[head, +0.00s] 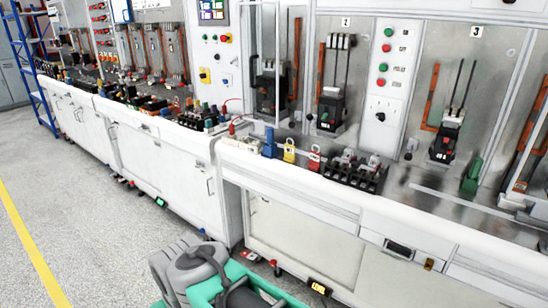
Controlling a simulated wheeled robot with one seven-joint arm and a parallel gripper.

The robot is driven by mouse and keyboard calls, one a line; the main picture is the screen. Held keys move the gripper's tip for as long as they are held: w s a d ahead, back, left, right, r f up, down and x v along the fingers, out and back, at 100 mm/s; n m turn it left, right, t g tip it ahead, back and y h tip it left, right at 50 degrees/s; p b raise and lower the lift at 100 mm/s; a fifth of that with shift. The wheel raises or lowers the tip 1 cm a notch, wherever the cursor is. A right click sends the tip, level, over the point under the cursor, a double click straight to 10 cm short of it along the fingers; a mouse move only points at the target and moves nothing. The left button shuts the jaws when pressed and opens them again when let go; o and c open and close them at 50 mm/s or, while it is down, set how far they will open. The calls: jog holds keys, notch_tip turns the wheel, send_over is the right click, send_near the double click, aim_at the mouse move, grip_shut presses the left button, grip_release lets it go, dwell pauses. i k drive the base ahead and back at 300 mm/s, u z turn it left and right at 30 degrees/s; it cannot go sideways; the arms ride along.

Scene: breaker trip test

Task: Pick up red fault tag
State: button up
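A small red item (315,157) with a loop on top, shaped like a padlock or tag, stands on the front of the bench at the middle of the head view. It is the clearest candidate for the red fault tag, but it is too small to tell for sure. A yellow padlock-like item (289,150) and a blue one (269,142) stand to its left. My gripper does not show; only grey and teal parts of my own body are at the bottom, well apart from the bench.
The white bench front (300,195) runs across the view. Several black devices (355,173) sit right of the red item. Breakers (331,108) and a second one (447,138) stand behind. A green block (471,178) is at right. Open floor (100,240) lies at left.

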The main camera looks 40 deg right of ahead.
aim_at(314, 156)
jog(key=i, duration=0.85)
jog(key=z, duration=0.6)
jog(key=i, duration=0.7)
